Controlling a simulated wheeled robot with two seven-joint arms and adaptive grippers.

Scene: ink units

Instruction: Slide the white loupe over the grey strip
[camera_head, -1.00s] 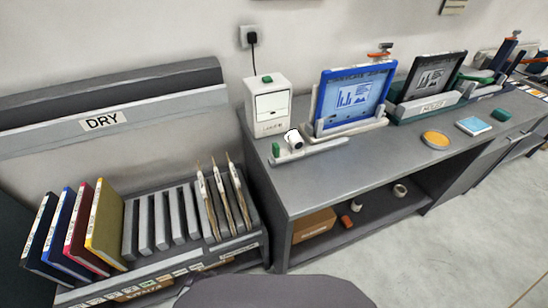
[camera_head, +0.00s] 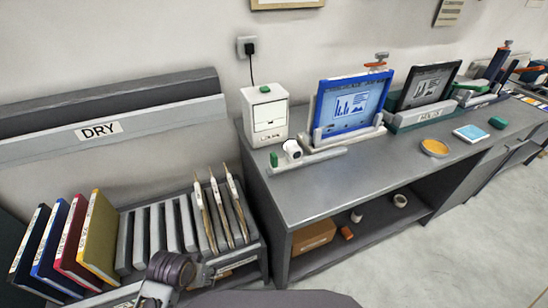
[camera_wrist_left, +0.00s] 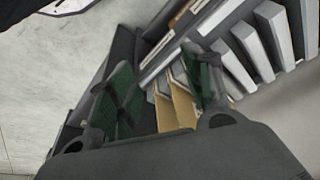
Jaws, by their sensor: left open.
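The white loupe (camera_head: 292,150), a short white cylinder with a dark end, sits near the left end of the grey strip (camera_head: 325,155), which lies on the desk top. A small green piece (camera_head: 274,160) stands at the strip's left end. Part of my left arm (camera_head: 170,270) shows low in the head view in front of the rack, well left of and below the loupe. In the left wrist view my left gripper (camera_wrist_left: 160,95) is open, with dark green fingers apart and nothing clearly held between them. My right gripper is not in view.
A white box (camera_head: 266,112) and a blue framed screen (camera_head: 352,103) stand behind the strip. An orange dish (camera_head: 435,147) lies to the right. The rack with coloured folders (camera_head: 97,235) and grey slats is at left. The desk's front is clear.

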